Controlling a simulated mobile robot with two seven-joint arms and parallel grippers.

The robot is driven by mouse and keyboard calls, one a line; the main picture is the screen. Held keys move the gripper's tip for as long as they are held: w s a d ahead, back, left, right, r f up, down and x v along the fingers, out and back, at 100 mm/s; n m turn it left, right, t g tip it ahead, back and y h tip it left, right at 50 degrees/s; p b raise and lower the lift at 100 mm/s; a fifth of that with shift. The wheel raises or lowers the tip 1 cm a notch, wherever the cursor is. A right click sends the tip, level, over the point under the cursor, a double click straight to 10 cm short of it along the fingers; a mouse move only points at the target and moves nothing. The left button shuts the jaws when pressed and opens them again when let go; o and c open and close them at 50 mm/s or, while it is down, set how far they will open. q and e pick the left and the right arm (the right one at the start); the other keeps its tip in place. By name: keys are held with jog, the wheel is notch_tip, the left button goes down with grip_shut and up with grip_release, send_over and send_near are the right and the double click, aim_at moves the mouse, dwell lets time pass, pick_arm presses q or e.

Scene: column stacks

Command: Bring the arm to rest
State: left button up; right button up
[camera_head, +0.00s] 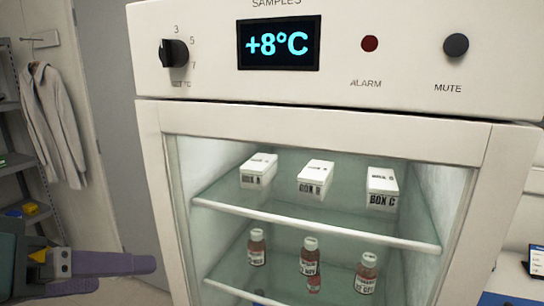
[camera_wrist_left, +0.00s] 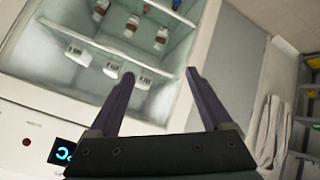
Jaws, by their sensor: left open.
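My left gripper (camera_head: 148,264) enters the head view from the lower left, its purple fingers pointing right, beside the fridge's left edge. The fingers overlap there, but the left wrist view shows the gripper (camera_wrist_left: 160,74) with its two fingers well apart and nothing between them. In that view the sample fridge (camera_wrist_left: 100,45) appears upside down beyond the fingers. My right gripper is in neither view.
The fridge (camera_head: 310,125) fills the middle and right, with white boxes (camera_head: 315,178) above several brown bottles (camera_head: 310,262). Its display (camera_head: 279,43) reads +8°C. A shelf rack (camera_head: 25,170) and hanging jacket (camera_head: 52,125) are at left.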

pick_arm(q)
jog(key=s+a+f+m+g+y, duration=0.1)
jog(key=s+f+m+g+y, duration=0.2)
jog(key=s, duration=0.5)
jog(key=s+f+m+g, duration=0.1)
jog(key=s+f+g, duration=0.2)
jog(key=s+f, duration=0.45)
jog(key=w+p+v, duration=0.1)
jog(key=p+v, duration=0.8)
jog(key=v, duration=0.1)
jog(key=w+r+p+v, duration=0.1)
jog(key=w+p+v, duration=0.1)
jog(key=p+v, duration=0.7)
jog(key=shift+w+r+p, duration=0.2)
jog(key=shift+r+p, duration=0.1)
jog(key=shift+r, duration=0.3)
jog(key=shift+d, duration=0.15)
